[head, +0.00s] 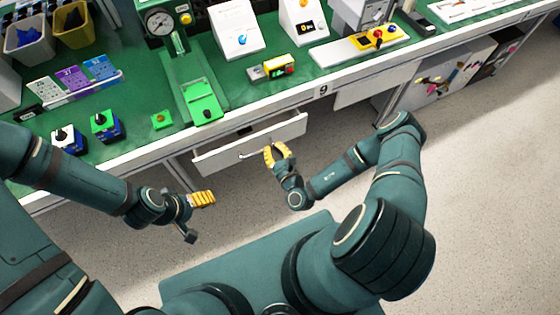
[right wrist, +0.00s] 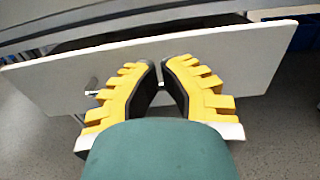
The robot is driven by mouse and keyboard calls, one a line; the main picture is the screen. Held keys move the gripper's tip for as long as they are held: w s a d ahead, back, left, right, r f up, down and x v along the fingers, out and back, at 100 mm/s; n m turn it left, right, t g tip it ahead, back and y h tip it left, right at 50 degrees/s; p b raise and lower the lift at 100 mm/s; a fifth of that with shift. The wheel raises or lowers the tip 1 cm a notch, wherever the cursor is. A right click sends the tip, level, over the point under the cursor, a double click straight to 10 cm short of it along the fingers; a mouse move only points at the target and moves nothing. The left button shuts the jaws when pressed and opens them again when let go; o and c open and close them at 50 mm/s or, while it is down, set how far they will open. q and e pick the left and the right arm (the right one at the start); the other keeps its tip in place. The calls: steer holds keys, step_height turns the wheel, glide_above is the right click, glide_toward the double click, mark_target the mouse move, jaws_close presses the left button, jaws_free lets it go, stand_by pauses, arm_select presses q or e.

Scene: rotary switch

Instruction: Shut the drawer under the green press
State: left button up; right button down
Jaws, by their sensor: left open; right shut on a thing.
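The drawer (head: 222,157) under the bench at the green press (head: 188,75) stands pulled out, with a dark gap behind its white front. The drawer front also fills much of the right wrist view (right wrist: 240,62). A metal bar handle (head: 250,154) sits on the front, and part of it shows in the right wrist view (right wrist: 92,90). My right gripper (head: 275,152) is at the right part of the handle, its yellow fingers shut on it. My left gripper (head: 212,199) is open and empty in the air left of and below the drawer.
The green bench top (head: 235,75) above carries switch boxes (head: 107,125), a yellow button box (head: 280,67) and other devices. Another white panel (head: 375,84) hangs under the bench to the right. The floor (head: 480,190) at the right is clear.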

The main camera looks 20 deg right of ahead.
mark_target(264, 131)
steer(key=w, duration=0.4)
steer(key=shift+w+a+b, duration=0.1)
steer(key=shift+w+b, duration=0.05)
steer(key=shift+b, duration=0.25)
steer(key=w+p, duration=0.1)
steer(key=w, duration=0.4)
steer(key=shift+a+p, duration=0.1)
steer(key=shift+p, duration=0.25)
steer(key=shift+r, duration=0.1)
